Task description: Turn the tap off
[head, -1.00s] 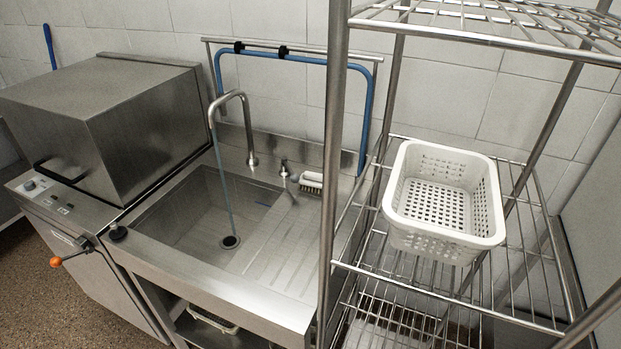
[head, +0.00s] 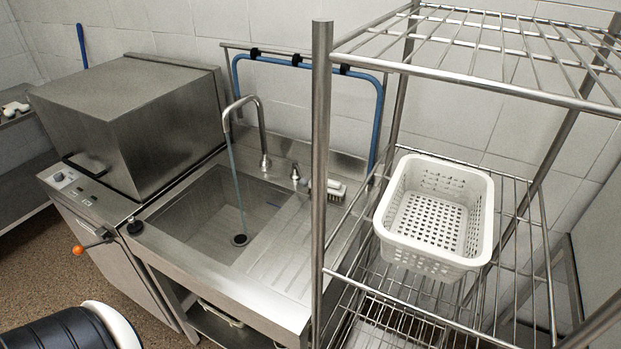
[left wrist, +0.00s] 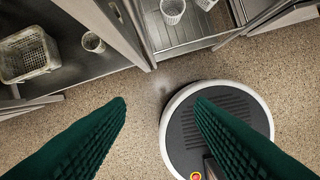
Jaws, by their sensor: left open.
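The tap (head: 262,125) is a curved steel spout at the back of the sink (head: 180,215) in the head view. A thin stream of water (head: 238,195) runs from it down to the drain. A small tap handle (head: 295,173) stands to the right of the spout's base. My left gripper (left wrist: 160,103) shows in the left wrist view as two green ribbed fingers. It is open and empty, over the floor and well away from the tap. My right gripper is not in view.
A wire rack (head: 322,180) stands right of the sink, partly in front of it, with a white perforated basket (head: 440,262) on a shelf.

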